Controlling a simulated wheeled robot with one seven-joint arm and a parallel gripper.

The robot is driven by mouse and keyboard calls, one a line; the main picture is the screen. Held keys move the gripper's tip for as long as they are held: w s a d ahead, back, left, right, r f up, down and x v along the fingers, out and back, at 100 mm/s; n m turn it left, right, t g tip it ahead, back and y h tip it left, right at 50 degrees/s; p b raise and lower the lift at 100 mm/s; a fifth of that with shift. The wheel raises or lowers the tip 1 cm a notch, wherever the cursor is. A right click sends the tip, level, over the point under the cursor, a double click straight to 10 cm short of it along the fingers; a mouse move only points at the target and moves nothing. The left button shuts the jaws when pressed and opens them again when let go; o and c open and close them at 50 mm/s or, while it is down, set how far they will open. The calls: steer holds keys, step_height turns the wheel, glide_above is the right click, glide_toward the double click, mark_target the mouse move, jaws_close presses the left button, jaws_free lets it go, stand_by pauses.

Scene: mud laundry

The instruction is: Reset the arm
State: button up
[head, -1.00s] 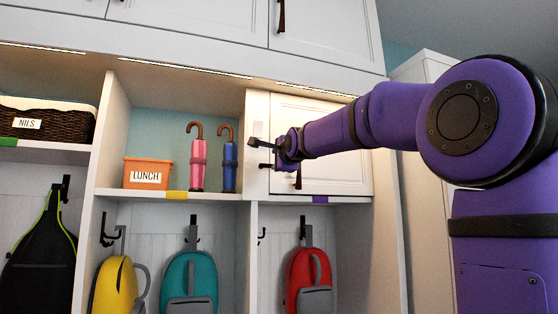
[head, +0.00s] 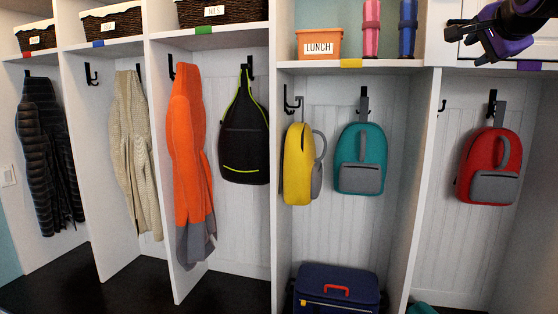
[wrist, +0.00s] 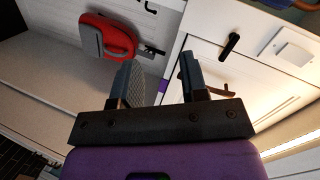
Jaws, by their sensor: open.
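My gripper (head: 473,40) shows at the upper right of the head view, in front of the white cabinet door and shelf edge. In the wrist view its two dark fingers (wrist: 160,85) stand apart with nothing between them. The purple arm behind it is mostly out of the head view. The white cabinet door (wrist: 215,75) with a dark handle lies beyond the fingers in the wrist view.
A red backpack (head: 490,165) hangs below my gripper. Teal (head: 361,160) and yellow (head: 298,165) backpacks hang to its left. An orange lunch bin (head: 319,44) and two umbrellas (head: 371,30) stand on the shelf. A dark blue cooler (head: 336,290) sits below.

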steer(key=s+a+f+n+g+y, duration=0.1)
steer(key=s+a+f+n+g, duration=0.2)
steer(key=s+f, duration=0.6)
steer(key=s+a+f+n+g+y, duration=0.1)
steer(key=s+a+f+n+g, duration=0.2)
steer(key=s+a+f+n, duration=0.2)
steer(key=s+a+f+n+g, duration=0.3)
steer(key=s+f+n, duration=0.4)
steer(key=s+f, duration=0.6)
step_height(320, 180, down, 2)
steer(key=shift+s+a+f+n+y, duration=0.2)
steer(key=shift+a+n+y, duration=0.2)
steer(key=shift+a, duration=0.35)
